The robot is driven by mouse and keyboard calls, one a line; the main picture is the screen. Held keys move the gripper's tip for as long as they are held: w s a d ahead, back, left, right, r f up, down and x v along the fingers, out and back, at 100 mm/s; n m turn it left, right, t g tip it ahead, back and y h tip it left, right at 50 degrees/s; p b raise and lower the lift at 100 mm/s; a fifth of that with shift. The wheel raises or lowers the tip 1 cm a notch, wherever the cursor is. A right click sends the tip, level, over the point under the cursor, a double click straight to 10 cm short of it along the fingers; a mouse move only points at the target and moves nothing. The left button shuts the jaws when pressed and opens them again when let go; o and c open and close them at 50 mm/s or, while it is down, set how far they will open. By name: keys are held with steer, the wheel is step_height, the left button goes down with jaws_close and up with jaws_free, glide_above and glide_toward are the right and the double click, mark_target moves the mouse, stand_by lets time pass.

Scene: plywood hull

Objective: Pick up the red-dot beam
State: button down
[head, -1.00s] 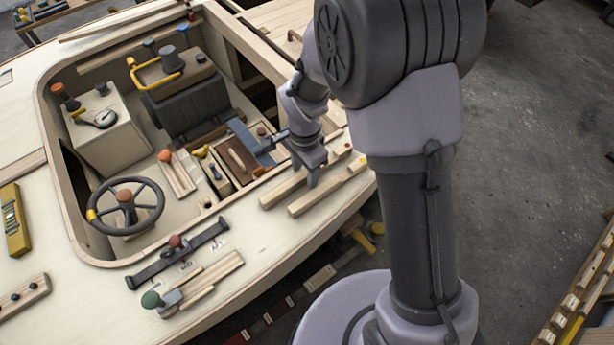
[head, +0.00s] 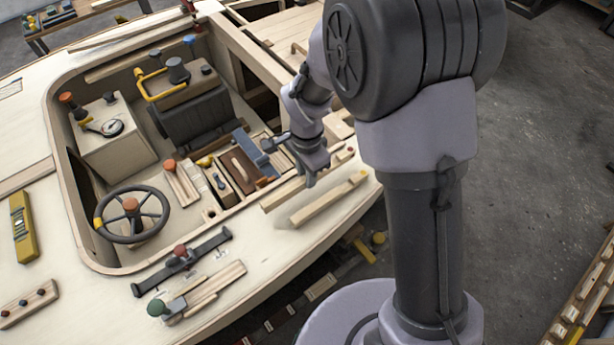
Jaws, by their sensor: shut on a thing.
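The red-dot beam (head: 283,194) is a pale wooden bar with a small red dot near its far right end. My gripper (head: 311,183) is shut on it near its middle. The beam appears slightly above the deck, with a dark shadow under its near left end. My gripper and wrist hide part of its middle. A similar beam with a yellow dot (head: 325,204) lies on the deck just to the right, apart from my gripper.
A dark bar with a red knob (head: 181,262) lies on the near deck. The deck edge drops to the floor at the right.

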steer(key=s+a, duration=0.3)
steer(key=s, duration=0.1)
steer(key=s+a+r+p, duration=0.1)
steer(key=s+a, duration=0.3)
steer(key=s+a+p, duration=0.1)
steer(key=s+a, duration=0.2)
steer(key=s, duration=0.1)
steer(key=shift+s+a+r, duration=0.1)
steer(key=shift+a+r, duration=0.05)
steer(key=shift+a, duration=0.1)
